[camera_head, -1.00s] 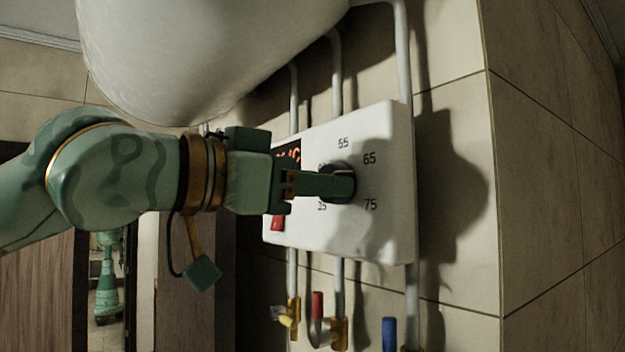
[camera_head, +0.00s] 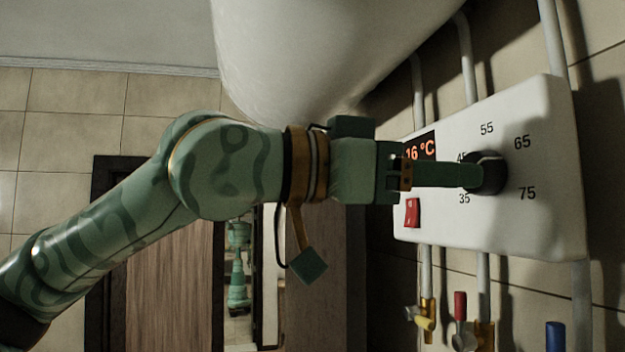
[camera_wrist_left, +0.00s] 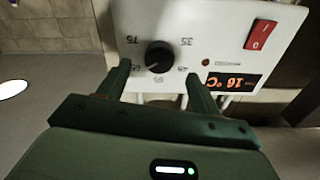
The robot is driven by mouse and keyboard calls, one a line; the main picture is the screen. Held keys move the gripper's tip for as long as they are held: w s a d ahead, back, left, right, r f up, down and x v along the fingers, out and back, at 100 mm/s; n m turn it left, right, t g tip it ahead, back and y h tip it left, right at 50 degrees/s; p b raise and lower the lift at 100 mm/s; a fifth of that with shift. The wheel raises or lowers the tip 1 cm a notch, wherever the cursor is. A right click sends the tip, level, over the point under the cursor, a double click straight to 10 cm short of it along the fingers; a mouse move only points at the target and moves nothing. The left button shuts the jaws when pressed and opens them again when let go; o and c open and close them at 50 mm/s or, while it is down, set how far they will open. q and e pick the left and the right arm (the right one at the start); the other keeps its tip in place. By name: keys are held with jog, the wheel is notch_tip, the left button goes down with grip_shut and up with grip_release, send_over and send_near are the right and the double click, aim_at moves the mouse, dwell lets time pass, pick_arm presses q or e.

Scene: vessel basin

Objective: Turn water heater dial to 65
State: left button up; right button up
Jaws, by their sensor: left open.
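The water heater's white control panel (camera_head: 546,200) is on the wall at right, with numbers 35, 45, 55, 65 and 75 around a black dial (camera_head: 495,172). The dial also shows in the left wrist view (camera_wrist_left: 158,57), where a pale mark on it seems to point toward 65. My left gripper (camera_head: 478,175) is at the dial, and its finger hides part of it in the head view. In the left wrist view the gripper (camera_wrist_left: 158,70) is open, with one finger on each side of the dial and gaps between. My right gripper is not in view.
A display (camera_head: 420,149) reads 16 °C above a red switch (camera_head: 412,212). The white tank (camera_head: 320,50) hangs above my left arm. Pipes and valves with yellow, red and blue (camera_head: 556,337) handles are below the panel.

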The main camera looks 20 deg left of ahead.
pick_arm(q)
jog(key=v, duration=1.2)
jog(key=shift+s+a, duration=0.15)
jog(key=shift+a, duration=0.05)
